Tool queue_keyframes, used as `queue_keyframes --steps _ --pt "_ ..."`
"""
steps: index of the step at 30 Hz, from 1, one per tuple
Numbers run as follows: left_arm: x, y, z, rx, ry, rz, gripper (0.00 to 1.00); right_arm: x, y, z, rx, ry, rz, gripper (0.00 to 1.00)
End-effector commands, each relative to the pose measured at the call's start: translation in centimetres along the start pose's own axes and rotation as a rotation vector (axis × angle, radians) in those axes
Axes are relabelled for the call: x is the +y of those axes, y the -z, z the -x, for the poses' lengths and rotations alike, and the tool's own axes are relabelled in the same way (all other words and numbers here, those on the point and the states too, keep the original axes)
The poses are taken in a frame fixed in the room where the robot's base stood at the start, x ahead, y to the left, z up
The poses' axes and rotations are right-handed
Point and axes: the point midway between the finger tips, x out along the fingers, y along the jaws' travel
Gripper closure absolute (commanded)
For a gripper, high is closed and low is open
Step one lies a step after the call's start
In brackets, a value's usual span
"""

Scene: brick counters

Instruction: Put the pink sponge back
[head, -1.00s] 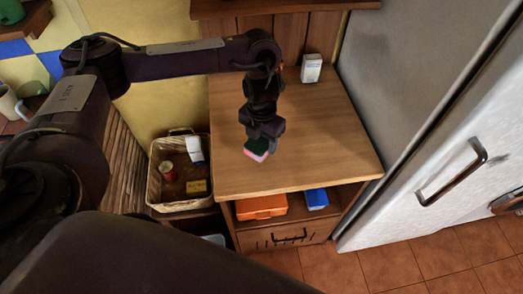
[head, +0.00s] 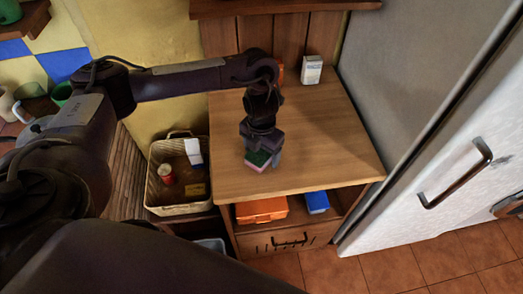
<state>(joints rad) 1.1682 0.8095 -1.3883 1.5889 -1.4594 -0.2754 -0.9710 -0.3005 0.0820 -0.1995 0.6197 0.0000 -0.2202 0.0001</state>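The sponge (head: 258,160), pink below with a dark green top layer, is at the left part of the wooden counter top (head: 330,150). My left gripper (head: 261,152) points down over it, with its fingers on either side of the sponge. The gripper looks shut on the sponge. The sponge is at or very close to the counter surface; I cannot tell whether it touches. My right gripper is not in view.
A white carton (head: 311,70) stands at the back of the counter. A wicker basket (head: 180,209) with a red-lidded jar (head: 166,173) is to the left. An orange box (head: 262,210) and a blue box (head: 317,201) sit on the shelf below. A white fridge (head: 420,190) is right.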

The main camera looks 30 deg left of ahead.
Motion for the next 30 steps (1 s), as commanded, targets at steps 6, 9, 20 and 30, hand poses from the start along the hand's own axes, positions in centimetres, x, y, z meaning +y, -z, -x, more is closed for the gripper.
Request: queue_keyframes --steps 6,9,20,30 --pt "0.0 0.0 0.1 0.0 0.0 0.0 0.25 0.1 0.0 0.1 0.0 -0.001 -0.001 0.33" --pt "0.0 0.0 0.7 -0.001 0.0 0.0 0.25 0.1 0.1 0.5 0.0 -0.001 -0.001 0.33" --pt "0.1 -0.2 7.0 -0.006 -0.002 -0.003 0.25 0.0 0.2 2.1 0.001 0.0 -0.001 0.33" --pt "0.0 -0.1 11.7 -0.003 -0.001 -0.001 0.25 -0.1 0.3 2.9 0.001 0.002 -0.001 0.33"
